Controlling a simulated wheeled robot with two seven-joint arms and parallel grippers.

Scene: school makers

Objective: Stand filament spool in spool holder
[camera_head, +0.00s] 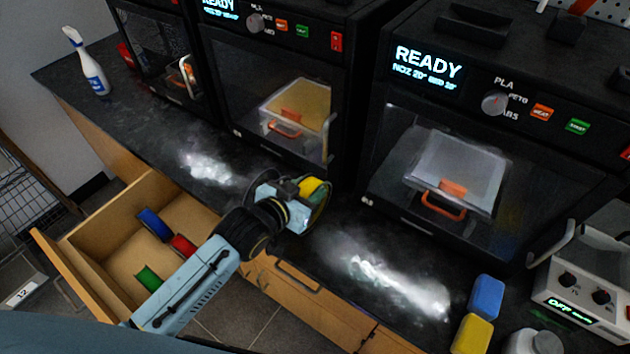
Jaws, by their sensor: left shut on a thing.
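My left gripper (300,190) reaches in from the lower left, over the front part of the dark counter. It is shut on a yellow filament spool (316,191), whose dark flange shows at its right. The gripper hides part of the spool. I cannot tell whether the spool touches the counter. I cannot make out the spool holder for sure; dark fittings (487,20) on top of the right printer are cut by the picture's top edge. My right gripper is not in view.
Black printers (425,128) line the counter's back. Blue (487,296) and yellow (472,335) blocks and a grey control box (590,295) stand at right. A spray bottle (88,68) stands far left.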

